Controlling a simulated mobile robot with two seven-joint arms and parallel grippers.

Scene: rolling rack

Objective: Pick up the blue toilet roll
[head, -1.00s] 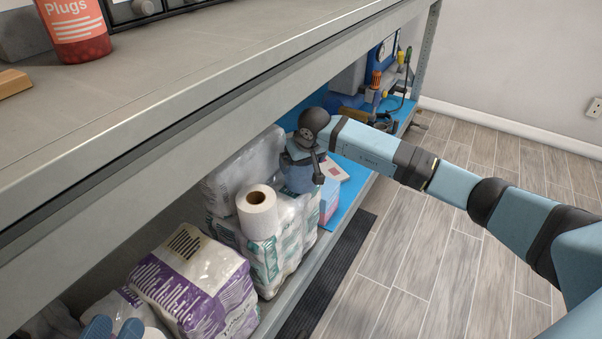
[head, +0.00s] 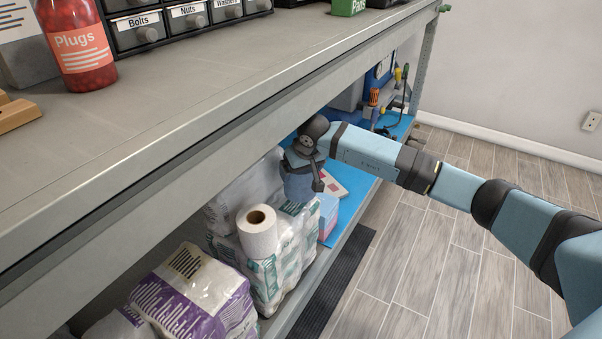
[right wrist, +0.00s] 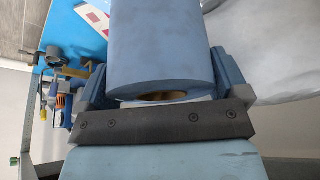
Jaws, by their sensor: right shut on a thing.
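The blue toilet roll (right wrist: 160,45) fills the middle of the right wrist view, its cardboard core end facing my palm. My right gripper (right wrist: 162,75) is shut on it, one finger on each side. In the head view the blue roll (head: 299,186) shows below my right gripper (head: 303,164), over the lower shelf beside the wrapped packs. Part of the roll is hidden by the gripper there. My left gripper is not in view.
A white toilet roll (head: 257,231) stands on wrapped packs (head: 288,246). A purple and white pack (head: 195,293) lies nearer. The upper shelf (head: 150,110) overhangs them closely. Tools (head: 378,100) stand at the far end. The floor at right is clear.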

